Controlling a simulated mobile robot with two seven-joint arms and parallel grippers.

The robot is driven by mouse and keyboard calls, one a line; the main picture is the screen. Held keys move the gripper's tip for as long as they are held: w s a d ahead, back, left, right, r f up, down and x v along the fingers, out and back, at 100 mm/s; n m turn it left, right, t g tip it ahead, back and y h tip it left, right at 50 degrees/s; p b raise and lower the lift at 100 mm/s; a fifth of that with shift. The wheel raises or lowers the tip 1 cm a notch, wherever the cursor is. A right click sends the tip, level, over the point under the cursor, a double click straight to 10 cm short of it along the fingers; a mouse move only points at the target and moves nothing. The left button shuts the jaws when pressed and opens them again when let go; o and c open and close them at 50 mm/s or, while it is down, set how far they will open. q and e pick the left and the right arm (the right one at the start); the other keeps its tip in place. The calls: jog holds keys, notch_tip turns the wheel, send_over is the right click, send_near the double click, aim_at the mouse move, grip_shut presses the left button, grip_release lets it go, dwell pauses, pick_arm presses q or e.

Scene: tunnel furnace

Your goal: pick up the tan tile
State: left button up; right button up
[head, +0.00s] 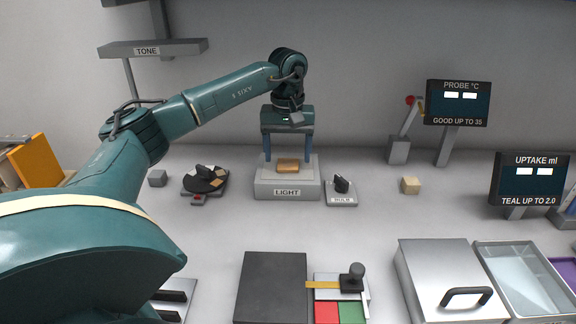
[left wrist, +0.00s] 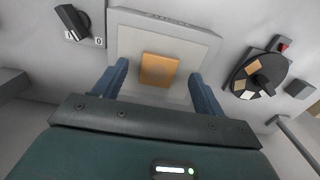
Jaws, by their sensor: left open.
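A tan tile (head: 288,165) lies flat on the pale top of the grey block labelled LIGHT (head: 260,190). In the left wrist view the tile (left wrist: 159,70) looks orange-tan and lies between my two fingers, with a gap on each side. My left gripper (head: 288,154) is open and points down over the block, its blue fingers either side of the tile. It holds nothing. My right gripper is in neither view.
A dark round holder with small tan pieces (head: 204,180) stands left of the block. A small stand with a dark knob (head: 341,192) is close on its right. A beige cube (head: 410,185) sits farther right. A dark plate (head: 272,285) lies in front.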

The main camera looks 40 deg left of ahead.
pick_arm(q)
notch_tip(320, 180, down, 2)
jog(key=shift+f, duration=0.1)
jog(key=c, duration=1.1)
jog(key=shift+c, duration=0.2)
